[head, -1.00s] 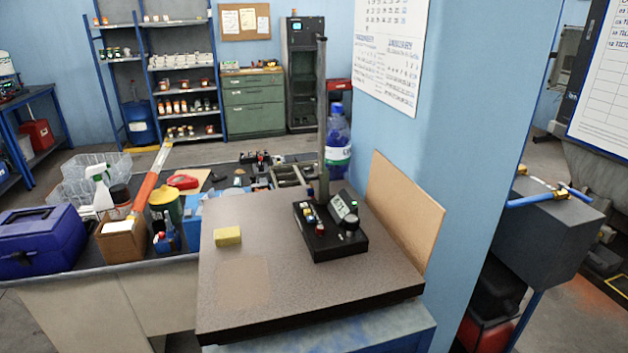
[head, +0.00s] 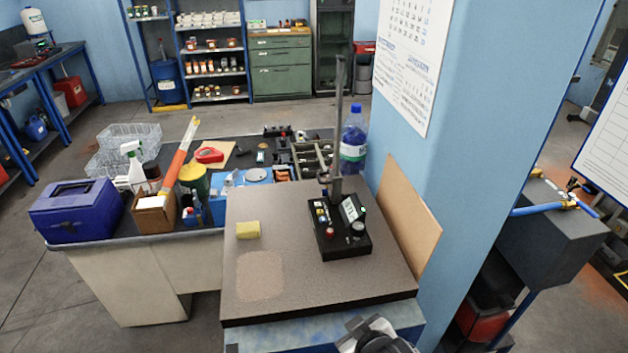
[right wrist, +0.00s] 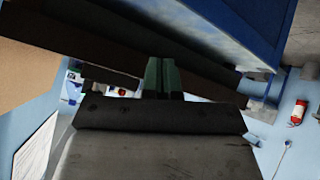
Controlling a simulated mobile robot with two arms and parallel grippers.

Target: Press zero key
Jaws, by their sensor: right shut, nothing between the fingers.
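A black measuring device (head: 345,242) with an upright post (head: 337,120) stands on the right half of the speckled stone plate (head: 300,285). Its tilted display (head: 352,208) shows digits too small to read. Small coloured keys (head: 322,214) lie left of the display, and a red knob or button (head: 329,232) sits near its front. I cannot tell which is the zero key. My right gripper (right wrist: 162,78) shows in the right wrist view with its green fingers together and empty, beside the dark plate edge. The device is not seen there. My left gripper is not in view.
A yellow sponge (head: 248,230) lies on the plate's left. A brown board (head: 411,222) leans against the blue pillar (head: 480,150) at right. The bench at left holds a blue box (head: 75,212), a spray bottle (head: 134,168) and clutter. The plate's front is clear.

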